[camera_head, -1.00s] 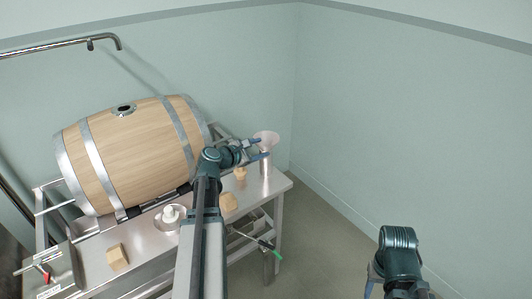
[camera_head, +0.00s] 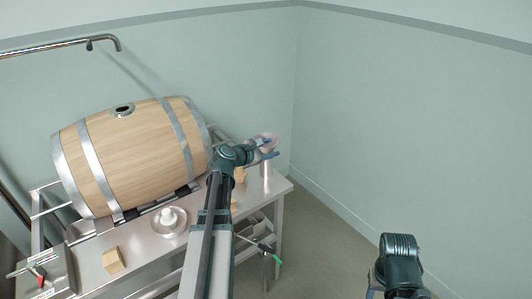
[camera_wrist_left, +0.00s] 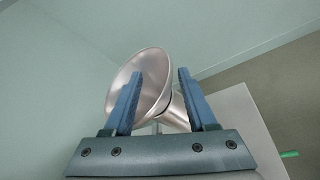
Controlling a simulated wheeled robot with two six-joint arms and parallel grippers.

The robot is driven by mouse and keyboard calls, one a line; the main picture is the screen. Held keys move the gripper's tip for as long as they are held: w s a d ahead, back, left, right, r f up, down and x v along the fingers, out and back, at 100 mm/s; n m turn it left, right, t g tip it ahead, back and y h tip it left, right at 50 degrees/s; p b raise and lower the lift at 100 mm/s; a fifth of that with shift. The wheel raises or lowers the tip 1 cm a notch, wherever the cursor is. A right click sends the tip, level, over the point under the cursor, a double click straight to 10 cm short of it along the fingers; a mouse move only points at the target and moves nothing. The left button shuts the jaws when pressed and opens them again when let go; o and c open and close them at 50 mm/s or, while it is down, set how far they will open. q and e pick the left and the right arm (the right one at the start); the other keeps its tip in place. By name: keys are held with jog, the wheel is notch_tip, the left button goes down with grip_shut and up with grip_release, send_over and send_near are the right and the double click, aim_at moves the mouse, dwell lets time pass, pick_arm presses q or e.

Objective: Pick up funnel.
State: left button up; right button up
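The shiny metal funnel (camera_head: 272,137) stands upright at the right end of the steel table, wide mouth up, above a metal cylinder (camera_head: 266,171). In the left wrist view the funnel's round mouth (camera_wrist_left: 152,68) shows behind and between my fingers. My left gripper (camera_head: 267,149) is open at the funnel, with blue fingers spread at its near side; it also shows in the wrist view (camera_wrist_left: 159,74). I cannot tell whether a finger touches the funnel. My right gripper (camera_head: 372,293) is mostly cut off at the bottom edge.
A wooden barrel (camera_head: 130,150) lies on a rack at the back of the table (camera_head: 145,252). A round dish (camera_head: 168,234) with a white bung (camera_head: 168,215) and a wooden block (camera_head: 113,260) stand in front. A green-tipped tool (camera_head: 277,259) is below the table edge. The right floor is clear.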

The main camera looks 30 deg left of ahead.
pick_arm(q)
grip_shut()
jog(key=shift+s+d, duration=0.1)
dwell(1.1)
